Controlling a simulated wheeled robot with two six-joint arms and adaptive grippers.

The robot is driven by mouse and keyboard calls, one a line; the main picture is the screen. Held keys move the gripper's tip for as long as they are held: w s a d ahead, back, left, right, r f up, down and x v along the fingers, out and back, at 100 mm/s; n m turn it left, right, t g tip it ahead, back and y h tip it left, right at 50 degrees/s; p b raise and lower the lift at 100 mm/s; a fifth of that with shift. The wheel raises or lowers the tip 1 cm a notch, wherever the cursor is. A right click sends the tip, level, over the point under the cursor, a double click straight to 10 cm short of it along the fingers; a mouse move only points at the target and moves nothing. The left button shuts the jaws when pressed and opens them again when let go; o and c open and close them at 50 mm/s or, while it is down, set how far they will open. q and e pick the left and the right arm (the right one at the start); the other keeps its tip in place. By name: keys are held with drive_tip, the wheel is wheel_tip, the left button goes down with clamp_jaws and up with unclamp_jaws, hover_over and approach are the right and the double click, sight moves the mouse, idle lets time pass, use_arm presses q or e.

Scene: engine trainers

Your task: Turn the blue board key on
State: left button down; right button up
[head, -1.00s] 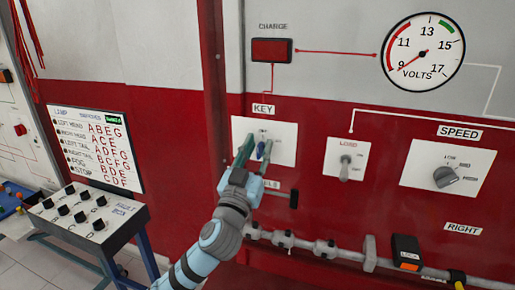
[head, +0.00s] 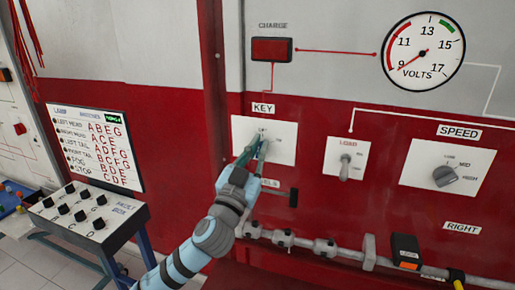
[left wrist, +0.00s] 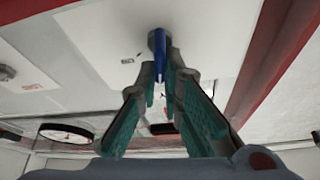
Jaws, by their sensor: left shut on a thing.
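The blue key (left wrist: 159,52) sits in its switch on the white plate (head: 283,153) under the KEY label. In the head view my left gripper (head: 256,151) is at this plate, with its green fingers closed together over the key and hiding most of it. In the left wrist view the fingertips (left wrist: 160,75) lie on both sides of the blue key, shut on it. The key's exact turn angle is hard to tell. My right gripper is not in view.
To the right are the LOAD toggle (head: 345,166) and the SPEED knob (head: 445,176). A horizontal pipe (head: 325,249) with a lock (head: 406,251) runs below. A fault box (head: 84,215) stands at the lower left. The voltmeter (head: 422,51) hangs at the upper right.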

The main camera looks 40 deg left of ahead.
use_arm(q)
drive_tip(key=m+h+p, duration=0.1)
drive_tip(key=m, duration=0.2)
drive_tip(key=m+h+p, duration=0.1)
drive_tip(key=m+h, duration=0.1)
drive_tip(key=m, duration=0.1)
drive_tip(key=shift+w+d, duration=0.1)
drive_tip(key=shift+d, duration=0.1)
drive_tip(key=m+h+p, duration=0.1)
drive_tip(key=m, duration=0.1)
drive_tip(key=m+g+h+p, duration=0.1)
drive_tip(key=m+p, duration=0.1)
drive_tip(key=m, duration=0.1)
drive_tip(key=shift+d+f, duration=0.1)
drive_tip(key=shift+d, duration=0.05)
drive_tip(key=shift+f+m+h+p, duration=0.2)
drive_tip(key=shift+m+h+p, duration=0.4)
drive_tip(key=shift+m+p, duration=0.4)
drive_tip(key=c, duration=1.7)
unclamp_jaws()
drive_tip(key=shift+d, duration=0.1)
